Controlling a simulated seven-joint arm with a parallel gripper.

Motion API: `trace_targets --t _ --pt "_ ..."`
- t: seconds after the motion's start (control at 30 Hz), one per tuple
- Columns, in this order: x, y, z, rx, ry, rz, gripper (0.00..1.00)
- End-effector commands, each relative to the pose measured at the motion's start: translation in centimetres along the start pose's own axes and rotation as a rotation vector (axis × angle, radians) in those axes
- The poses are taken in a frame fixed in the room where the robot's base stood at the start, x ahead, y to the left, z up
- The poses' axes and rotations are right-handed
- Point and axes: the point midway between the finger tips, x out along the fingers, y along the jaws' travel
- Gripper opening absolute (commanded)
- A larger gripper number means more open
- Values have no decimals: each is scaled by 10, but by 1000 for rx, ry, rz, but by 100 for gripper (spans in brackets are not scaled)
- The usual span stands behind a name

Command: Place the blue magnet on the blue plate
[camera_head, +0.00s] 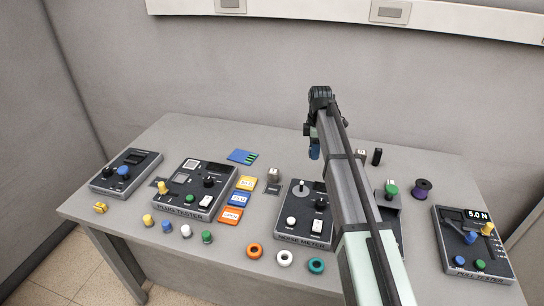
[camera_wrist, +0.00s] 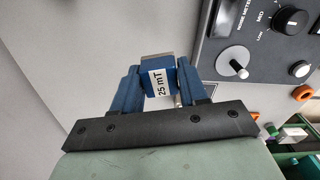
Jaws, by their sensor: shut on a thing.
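My gripper (camera_wrist: 157,85) is shut on the blue magnet (camera_wrist: 155,68), a small block with a white "25 mT" label facing the wrist camera. In the head view, my gripper (camera_head: 314,149) hangs over the back of the table, right of centre, largely behind my arm; magnet and blue fingers cannot be told apart there. The blue plate (camera_head: 239,199) is a small labelled rectangle on the table. It lies between the yellow plate (camera_head: 246,184) and the orange plate (camera_head: 231,215), well to the left of my gripper.
The plug tester (camera_head: 206,210) stands just left of the plates and the noise meter (camera_head: 291,230) to their right. A small grey block (camera_head: 273,175) stands between them. Orange, white and teal rings (camera_head: 316,265) lie in front. The pull tester (camera_head: 447,251) is at far right.

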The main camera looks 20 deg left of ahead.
Motion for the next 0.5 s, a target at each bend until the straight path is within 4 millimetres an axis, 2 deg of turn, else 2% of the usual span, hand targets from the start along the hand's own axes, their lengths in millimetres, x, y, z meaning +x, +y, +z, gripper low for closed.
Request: trace_targets --t 0.17,0.3,0.5 --pt "0 -4 -39 -49 0 -1 5" --pt "2 -3 -92 -112 0 -4 5" --pt "0 19 -177 -204 -2 -10 5"
